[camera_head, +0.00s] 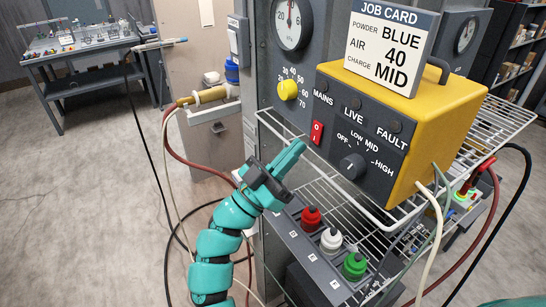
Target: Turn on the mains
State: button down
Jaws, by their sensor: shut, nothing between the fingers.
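The red mains rocker switch (317,132) is on the dark front panel of the yellow control box (448,110), below the MAINS label. The lamps above MAINS, LIVE and FAULT look dark. Which way the rocker is pressed is too small to tell. My gripper (298,147) is shut and empty. Its teal fingertips point up and right, just below and left of the switch; I cannot tell if they touch the panel. A dark selector knob (353,165) marked OFF, LOW, MID and HIGH sits to the right.
A job card (391,45) on the box reads powder BLUE, air 40, charge MID. A yellow regulator knob (288,90) and gauge (292,22) are at left. A wire shelf (330,198) and red, white and green connectors (331,240) lie below. Hoses hang on both sides.

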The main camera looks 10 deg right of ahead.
aim_at(315, 140)
jog(key=shift+w+d+f+p, duration=0.1)
jog(key=shift+w+d+p, duration=0.1)
jog(key=shift+d, duration=0.3)
jog(key=shift+w+d+p, duration=0.1)
jog(key=shift+w+d, duration=0.05)
jog(key=shift+d, duration=0.3)
jog(key=shift+f, duration=0.1)
jog(key=shift+w+d+f+h+b, duration=0.1)
jog(key=shift+d+f+h+b, duration=0.3)
jog(key=shift+b, duration=0.3)
jog(key=shift+r, duration=0.3)
jog(key=shift+p, duration=0.3)
jog(key=shift+a, duration=0.1)
